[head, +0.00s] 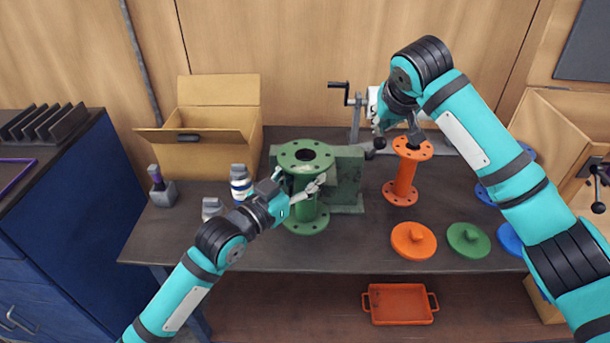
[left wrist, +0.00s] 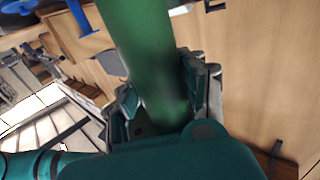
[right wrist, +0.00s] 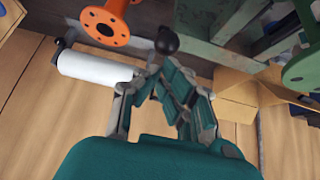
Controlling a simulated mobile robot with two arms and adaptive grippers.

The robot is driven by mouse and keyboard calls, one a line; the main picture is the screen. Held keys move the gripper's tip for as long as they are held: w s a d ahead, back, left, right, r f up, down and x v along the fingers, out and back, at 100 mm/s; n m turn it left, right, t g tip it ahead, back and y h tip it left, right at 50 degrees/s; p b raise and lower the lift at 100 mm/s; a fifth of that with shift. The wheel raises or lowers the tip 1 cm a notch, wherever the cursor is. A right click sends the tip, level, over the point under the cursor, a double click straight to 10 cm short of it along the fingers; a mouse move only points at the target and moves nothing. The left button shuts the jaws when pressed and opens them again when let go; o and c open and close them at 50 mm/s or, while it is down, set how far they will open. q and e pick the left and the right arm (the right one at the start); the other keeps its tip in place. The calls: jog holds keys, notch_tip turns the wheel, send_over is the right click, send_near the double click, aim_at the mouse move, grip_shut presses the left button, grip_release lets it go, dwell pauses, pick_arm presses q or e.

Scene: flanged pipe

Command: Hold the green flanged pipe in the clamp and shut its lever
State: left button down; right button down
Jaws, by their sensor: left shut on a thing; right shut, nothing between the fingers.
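The green flanged pipe (head: 306,208) stands upright at the front left of the green clamp (head: 347,180). Whether it sits within the clamp's jaws cannot be told. My left gripper (head: 305,191) is shut on the pipe's body; the pipe (left wrist: 150,50) also runs between its fingers in the left wrist view. My right gripper (head: 387,137) is shut and empty, right of the clamp. In the right wrist view, a black ball knob (right wrist: 166,41), seemingly the lever's end, lies just beyond the right fingertips (right wrist: 170,75). Contact with it cannot be told.
An orange flanged pipe (head: 403,178) stands close to my right gripper. Orange (head: 413,240) and green (head: 468,239) discs lie at the front right. A cardboard box (head: 215,130) and bottles (head: 240,181) are at the left. A white roll (right wrist: 95,67) shows in the right wrist view.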

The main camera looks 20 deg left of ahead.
pick_arm(q)
jog(key=shift+w+r, duration=0.1)
jog(key=shift+r, duration=0.05)
jog(key=shift+w+a, duration=0.3)
jog(key=shift+w, duration=0.65)
jog(key=shift+w+a, duration=0.25)
jog(key=shift+w, duration=0.65)
jog(key=shift+w+a, duration=0.3)
jog(key=shift+w, duration=0.65)
jog(key=shift+s+a, duration=0.1)
jog(key=shift+a, duration=0.05)
pick_arm(e)
jog(key=shift+s+f, duration=0.2)
jog(key=shift+f, duration=0.45)
